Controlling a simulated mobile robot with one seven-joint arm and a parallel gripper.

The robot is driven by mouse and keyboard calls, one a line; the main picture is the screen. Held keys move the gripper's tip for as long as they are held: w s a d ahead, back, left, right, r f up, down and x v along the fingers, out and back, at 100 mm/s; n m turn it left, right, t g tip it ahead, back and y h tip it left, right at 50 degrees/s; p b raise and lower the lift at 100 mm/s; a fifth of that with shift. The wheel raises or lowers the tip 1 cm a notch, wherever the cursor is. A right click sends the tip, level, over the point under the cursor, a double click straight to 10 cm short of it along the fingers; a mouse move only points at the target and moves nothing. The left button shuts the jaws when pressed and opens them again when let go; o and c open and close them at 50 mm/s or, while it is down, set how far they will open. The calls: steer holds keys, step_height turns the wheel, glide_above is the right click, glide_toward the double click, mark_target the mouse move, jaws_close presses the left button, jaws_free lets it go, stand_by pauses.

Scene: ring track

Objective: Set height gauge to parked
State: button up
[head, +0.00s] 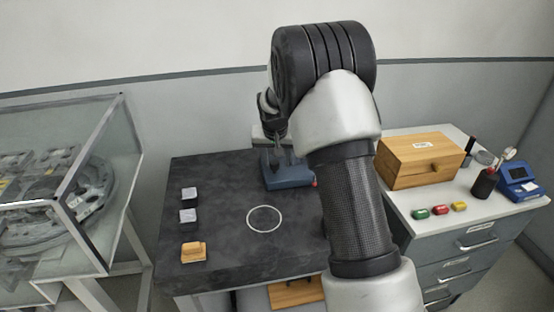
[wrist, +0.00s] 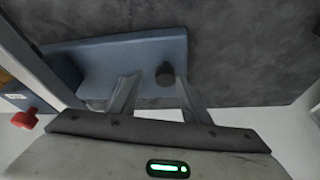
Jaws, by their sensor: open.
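The height gauge's blue base (head: 287,176) stands at the back of the dark table, partly hidden behind my arm in the head view. In the wrist view the blue base (wrist: 110,58) lies below my gripper, with a dark round knob (wrist: 165,75) between the fingers in the picture.
The dark table (head: 220,240) has a white ring mark (head: 264,219), two grey blocks (head: 188,216) and a yellow block (head: 193,252). A glass case (head: 110,160) stands left. A wooden box (head: 420,162) and small coloured items sit on the right cabinet.

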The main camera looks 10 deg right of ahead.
steer(key=p+v, duration=0.1)
steer(key=v, duration=1.6)
steer(key=shift+s+r, duration=0.15)
steer(key=shift+s, duration=0.05)
steer(key=s+r+n+y+p, duration=0.1)
steer(key=s+r+p, duration=0.5)
steer(key=s+r, duration=0.9)
steer(key=s+n+t+p, duration=0.1)
steer(key=s+p, duration=0.3)
steer(key=s, duration=1.4)
steer(key=shift+d+f+n, duration=0.2)
steer(key=shift+f+n, duration=0.2)
steer(key=shift+n, duration=0.1)
